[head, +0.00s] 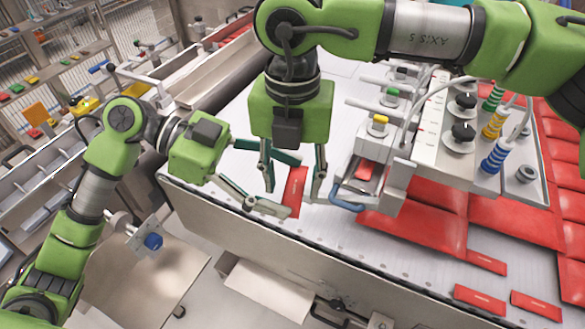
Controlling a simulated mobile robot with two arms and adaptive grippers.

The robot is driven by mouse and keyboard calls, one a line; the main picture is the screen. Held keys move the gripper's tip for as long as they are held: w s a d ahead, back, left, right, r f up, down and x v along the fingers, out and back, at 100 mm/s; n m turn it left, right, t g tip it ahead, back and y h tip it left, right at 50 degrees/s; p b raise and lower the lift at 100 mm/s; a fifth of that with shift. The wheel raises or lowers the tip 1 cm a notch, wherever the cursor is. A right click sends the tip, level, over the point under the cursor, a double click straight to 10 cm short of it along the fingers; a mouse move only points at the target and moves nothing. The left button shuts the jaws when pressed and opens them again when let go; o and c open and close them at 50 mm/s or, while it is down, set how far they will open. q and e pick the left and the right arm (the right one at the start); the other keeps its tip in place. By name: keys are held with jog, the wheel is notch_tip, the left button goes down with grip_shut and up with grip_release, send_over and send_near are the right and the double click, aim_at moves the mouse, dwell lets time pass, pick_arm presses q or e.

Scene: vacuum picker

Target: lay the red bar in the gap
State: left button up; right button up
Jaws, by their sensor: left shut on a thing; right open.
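A red bar (296,186) is at the left part of the pale work surface. My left gripper (288,184) reaches it from the left and is shut on it, with one finger near its far end and one near its near end. My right gripper (293,192) points down from above, open, with a finger on either side of the bar and space between. Whether the bar rests on the surface or is slightly raised, I cannot tell. Several small red bars (487,262) lie at the front right. I cannot clearly make out which space is the gap.
The vacuum picker head (378,150) with its hoses stands just right of my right gripper, over another red piece (365,171). Large red packs (420,222) cover the right side. A blue knob (153,241) sits at lower left.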

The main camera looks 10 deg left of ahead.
jog(key=shift+c, duration=0.4)
jog(key=c, duration=1.1)
pick_arm(q)
jog(key=o, duration=1.1)
